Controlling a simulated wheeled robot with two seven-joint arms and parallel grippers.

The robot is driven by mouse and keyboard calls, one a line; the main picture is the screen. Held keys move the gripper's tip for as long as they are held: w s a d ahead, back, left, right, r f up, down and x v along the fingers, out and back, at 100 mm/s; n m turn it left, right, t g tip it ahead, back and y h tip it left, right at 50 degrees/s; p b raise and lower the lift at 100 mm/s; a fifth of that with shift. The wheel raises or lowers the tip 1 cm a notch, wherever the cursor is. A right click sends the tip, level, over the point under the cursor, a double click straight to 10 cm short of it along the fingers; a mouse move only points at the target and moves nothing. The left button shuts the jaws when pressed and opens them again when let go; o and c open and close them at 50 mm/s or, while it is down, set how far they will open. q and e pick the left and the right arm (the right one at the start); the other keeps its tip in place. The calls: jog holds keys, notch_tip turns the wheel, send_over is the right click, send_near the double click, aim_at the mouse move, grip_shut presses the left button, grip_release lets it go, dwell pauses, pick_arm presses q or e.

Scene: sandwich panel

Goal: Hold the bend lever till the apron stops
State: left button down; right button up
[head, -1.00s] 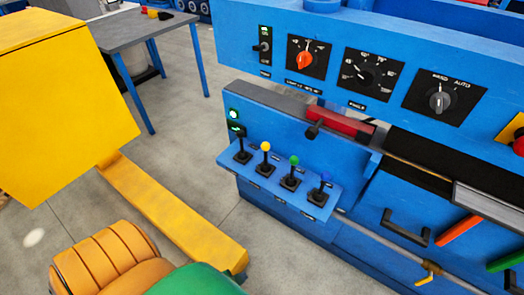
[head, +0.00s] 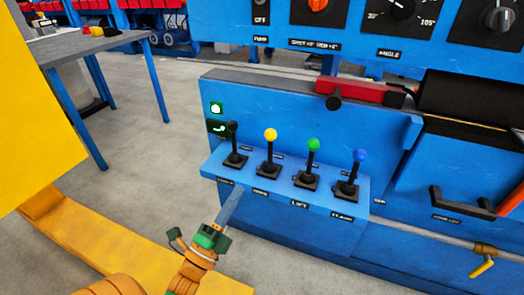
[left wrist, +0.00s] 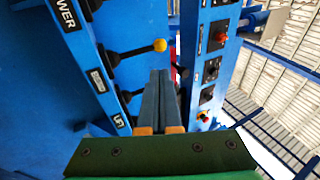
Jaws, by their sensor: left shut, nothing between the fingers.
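Four levers stand in a row on a blue shelf (head: 290,190): black-knobbed (head: 233,128), yellow (head: 270,135), green (head: 313,145) and blue (head: 360,156). The shelf labels are mostly too small to read, so I cannot tell which is the bend lever. My left gripper (head: 236,192) is shut and empty, its fingertips at the shelf's front edge below the black and yellow levers. In the left wrist view its closed fingers (left wrist: 160,75) point past the yellow knob (left wrist: 160,45), apparently apart from it. A blue front panel with a black handle (head: 462,205), possibly the apron, is at right.
A red bar (head: 358,94) with a black knob lies above the levers. The dial panel (head: 420,40) overhangs behind. Two green indicators (head: 217,108) glow left of the levers. A grey table (head: 90,42) stands far left. Floor between is clear.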

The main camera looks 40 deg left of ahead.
aim_at(267, 137)
pick_arm(q)
jog(key=x, duration=1.2)
jog(key=shift+w, duration=0.35)
jog(key=shift+w+r, duration=0.2)
jog(key=shift+w, duration=0.2)
pick_arm(e)
jog(key=shift+a, duration=0.1)
pick_arm(q)
jog(key=shift+r, duration=0.15)
jog(key=g+p, duration=0.1)
jog(key=p, duration=0.2)
jog(key=w+r+p, duration=0.1)
jog(key=p, duration=0.2)
jog(key=shift+w+a+r+g, duration=0.25)
jog(key=shift+w+r+g, duration=0.05)
jog(key=shift+g, duration=0.1)
jog(key=shift+w+f+b, duration=0.15)
jog(key=shift+f+b, duration=0.2)
jog(key=shift+f, duration=0.3)
pick_arm(e)
jog(key=s+r, duration=0.1)
jog(key=s+d+r, duration=0.1)
jog(key=s, duration=0.1)
jog(key=s+r, duration=0.1)
jog(key=shift+s+d+r, duration=0.15)
jog(key=shift+d, duration=0.1)
